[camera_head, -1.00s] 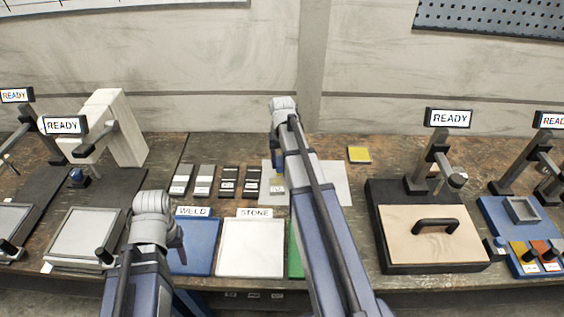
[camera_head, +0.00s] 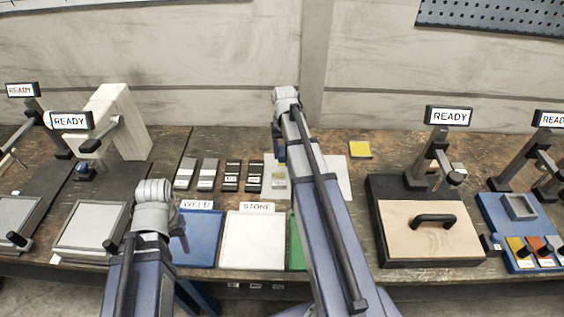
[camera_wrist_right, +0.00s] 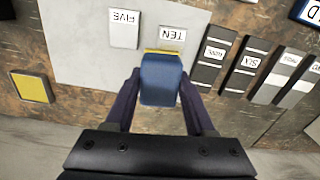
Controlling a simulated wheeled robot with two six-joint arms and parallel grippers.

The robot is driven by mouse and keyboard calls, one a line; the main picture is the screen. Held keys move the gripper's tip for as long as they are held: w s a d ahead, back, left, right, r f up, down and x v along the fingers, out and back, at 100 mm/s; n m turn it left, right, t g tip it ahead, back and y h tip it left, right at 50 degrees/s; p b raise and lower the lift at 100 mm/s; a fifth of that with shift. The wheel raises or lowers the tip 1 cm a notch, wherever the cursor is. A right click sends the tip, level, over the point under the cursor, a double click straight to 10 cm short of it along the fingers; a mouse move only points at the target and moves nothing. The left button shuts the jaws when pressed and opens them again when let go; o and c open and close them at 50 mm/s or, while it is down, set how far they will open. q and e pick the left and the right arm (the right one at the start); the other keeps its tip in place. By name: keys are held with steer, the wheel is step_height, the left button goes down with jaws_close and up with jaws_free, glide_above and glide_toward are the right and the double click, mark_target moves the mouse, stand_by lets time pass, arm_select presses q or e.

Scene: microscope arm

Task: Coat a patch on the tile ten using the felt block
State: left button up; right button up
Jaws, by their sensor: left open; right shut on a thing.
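My right gripper (camera_wrist_right: 160,92) is shut on the felt block (camera_wrist_right: 160,72), a blue block with a yellow strip at its far edge. In the right wrist view the block is at the near edge of tile ten (camera_wrist_right: 171,36), a light grey tile labelled TEN. I cannot tell whether the block touches the tile. Tile ten also shows in the head view (camera_head: 277,185), left of my right arm. My left gripper (camera_head: 154,215) is open, near the weld mat; its fingertips are mostly hidden.
Tile five (camera_wrist_right: 124,28) lies beside tile ten on a grey sheet (camera_wrist_right: 80,55). Several dark and grey tiles (camera_wrist_right: 213,60) stand in a row alongside. A yellow pad (camera_head: 359,149) lies behind. The blue weld mat (camera_head: 200,245) and white stone mat (camera_head: 253,240) are in front.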

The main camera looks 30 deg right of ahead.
steer(key=shift+f+b, duration=0.5)
steer(key=shift+f, duration=0.05)
